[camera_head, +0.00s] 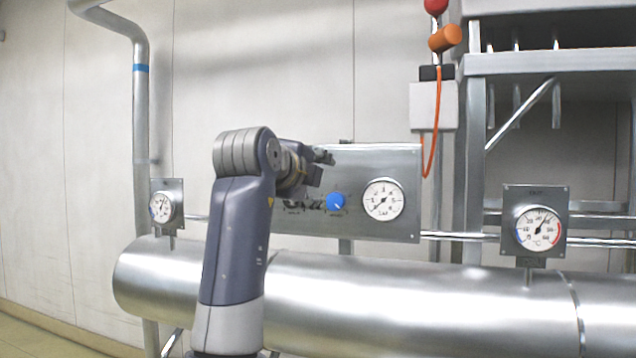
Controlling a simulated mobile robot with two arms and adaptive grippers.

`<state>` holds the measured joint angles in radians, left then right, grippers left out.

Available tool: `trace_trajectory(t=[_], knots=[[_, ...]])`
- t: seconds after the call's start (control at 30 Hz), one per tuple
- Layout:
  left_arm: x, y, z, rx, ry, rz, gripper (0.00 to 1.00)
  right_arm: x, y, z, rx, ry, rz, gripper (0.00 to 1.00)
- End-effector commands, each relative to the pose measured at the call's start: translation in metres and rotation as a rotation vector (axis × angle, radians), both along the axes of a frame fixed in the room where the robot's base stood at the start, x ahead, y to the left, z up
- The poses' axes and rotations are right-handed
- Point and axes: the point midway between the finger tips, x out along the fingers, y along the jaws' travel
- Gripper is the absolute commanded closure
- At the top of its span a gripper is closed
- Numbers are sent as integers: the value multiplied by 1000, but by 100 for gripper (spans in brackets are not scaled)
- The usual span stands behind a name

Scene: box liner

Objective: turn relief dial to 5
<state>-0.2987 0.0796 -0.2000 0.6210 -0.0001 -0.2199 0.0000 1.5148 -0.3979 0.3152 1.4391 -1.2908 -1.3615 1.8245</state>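The blue dial (336,201) is a round knob on a grey metal panel (400,163) behind the pipe. Its scale marks are too small to read. Dark small parts and marks show on the panel left of the dial, partly behind my arm. A white round gauge (383,200) sits right of the dial. My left gripper (320,167) is up and left of the dial, in front of the panel's upper left part, and appears apart from the dial. Its fingers are small and seen side-on, so their opening is unclear. My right gripper is out of view.
A large silver pipe (400,300) runs across below the panel. A small gauge (161,207) stands at left, a temperature gauge (539,230) at right. An orange handle (444,38) with a hanging orange cord and a metal rack (550,64) are upper right.

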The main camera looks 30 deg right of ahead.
Motion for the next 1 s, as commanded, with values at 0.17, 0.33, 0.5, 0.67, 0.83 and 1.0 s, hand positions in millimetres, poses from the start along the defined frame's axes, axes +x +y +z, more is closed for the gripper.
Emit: trace_trajectory(t=[0.17,0.33,0.5,0.67,0.83,1.0], knots=[[-1,0,-1,0,1,0,60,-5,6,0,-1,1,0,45],[-1,0,-1,0,2,0,60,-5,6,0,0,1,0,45],[-2,0,1,0,2,0,60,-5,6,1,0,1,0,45],[-2,0,4,1,3,0,60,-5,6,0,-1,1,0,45],[-2,0,3,1,3,0,60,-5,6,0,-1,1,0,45],[-2,0,3,1,3,0,60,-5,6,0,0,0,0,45]])
